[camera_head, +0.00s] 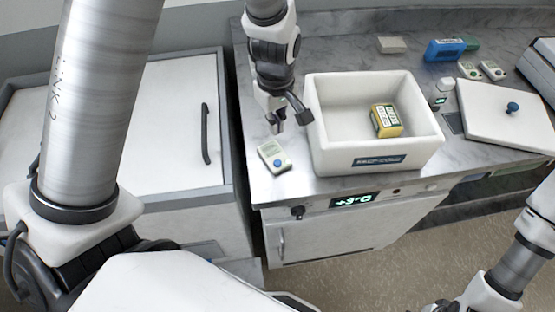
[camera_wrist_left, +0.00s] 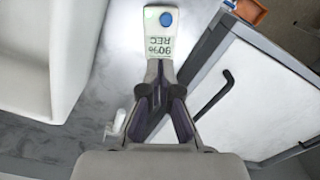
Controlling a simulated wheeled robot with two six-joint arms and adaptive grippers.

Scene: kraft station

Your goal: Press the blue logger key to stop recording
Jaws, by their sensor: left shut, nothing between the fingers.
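The logger (camera_head: 267,151) is a small white box with a grey screen and a round blue key (camera_head: 280,163). It lies face up on the grey marble counter, left of the white box. In the left wrist view the logger (camera_wrist_left: 158,32) shows upside down, its screen reading "REC" and "90%", with the blue key (camera_wrist_left: 166,19) uncovered. My left gripper (camera_head: 277,126) is shut and empty, pointing down just behind the logger's screen end. Its closed tips (camera_wrist_left: 160,72) appear beside that end, apart from the key. Their exact height is unclear. My right gripper is out of view.
The open white box (camera_head: 318,130) stands close right of the logger, holding a yellow carton (camera_head: 386,120). Its lid (camera_head: 510,115) with a blue knob lies farther right. Two other small devices (camera_head: 469,70) (camera_head: 492,70) sit at the back right. The counter's front edge is close below the logger.

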